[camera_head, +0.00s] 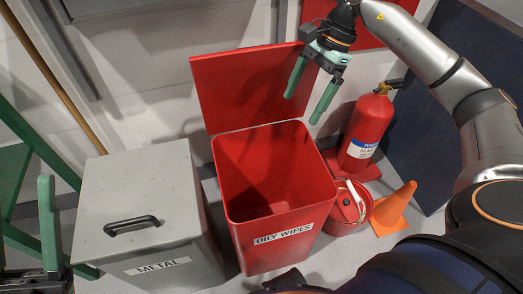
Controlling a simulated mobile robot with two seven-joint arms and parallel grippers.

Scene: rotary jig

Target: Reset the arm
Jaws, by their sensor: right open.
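My right arm comes in from the right, and its gripper (310,102) with two green fingers hangs at the top centre. The fingers are apart, point down and hold nothing. They are in front of the raised red lid, near its right edge. My left gripper (48,215) shows only in part at the lower left corner. One upright green finger and a dark body are visible; the rest is cut off, so its opening is unclear. No rotary jig is recognisable in this view.
An open red bin labelled OILY WIPES (284,234) has its lid (245,90) raised. A closed grey METAL bin (140,190) stands left of it. A red extinguisher (368,125), a round red can (345,212) and an orange cone (393,208) stand to the right.

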